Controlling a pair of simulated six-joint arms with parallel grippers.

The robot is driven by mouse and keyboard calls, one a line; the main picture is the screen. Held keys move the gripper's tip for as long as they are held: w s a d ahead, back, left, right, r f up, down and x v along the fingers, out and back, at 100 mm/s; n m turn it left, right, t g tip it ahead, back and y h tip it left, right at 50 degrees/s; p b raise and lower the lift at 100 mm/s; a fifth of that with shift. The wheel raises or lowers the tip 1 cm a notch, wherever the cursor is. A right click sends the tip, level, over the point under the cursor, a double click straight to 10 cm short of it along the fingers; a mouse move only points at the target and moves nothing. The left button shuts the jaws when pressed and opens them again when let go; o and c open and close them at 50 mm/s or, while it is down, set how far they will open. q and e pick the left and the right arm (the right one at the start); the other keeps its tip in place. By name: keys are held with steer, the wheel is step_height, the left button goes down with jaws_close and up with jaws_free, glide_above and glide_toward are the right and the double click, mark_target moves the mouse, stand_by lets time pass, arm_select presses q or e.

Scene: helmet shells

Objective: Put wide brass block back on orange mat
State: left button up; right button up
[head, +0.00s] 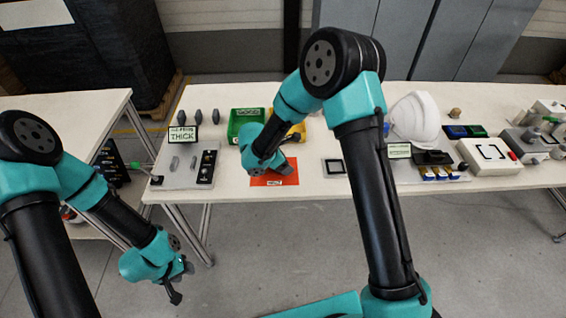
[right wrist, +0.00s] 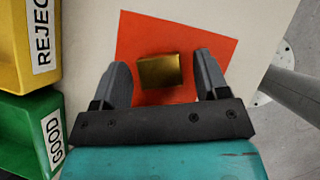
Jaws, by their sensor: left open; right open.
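The wide brass block (right wrist: 160,71) lies on the orange mat (right wrist: 215,80) in the right wrist view, near the mat's middle. My right gripper (right wrist: 163,64) is open, with one finger on each side of the block and a gap to both. In the head view the right gripper (head: 284,166) is over the orange mat (head: 262,181) and hides the block. My left gripper (head: 178,285) is open and empty, hanging over the floor in front of the table, well away from the mat.
A green bin (head: 236,128) and a yellow bin (head: 297,132) stand just behind the mat. A board with a THICK sign (head: 183,134) lies to the left. The table's front edge is close to the mat.

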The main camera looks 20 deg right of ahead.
steer(key=v, duration=1.2)
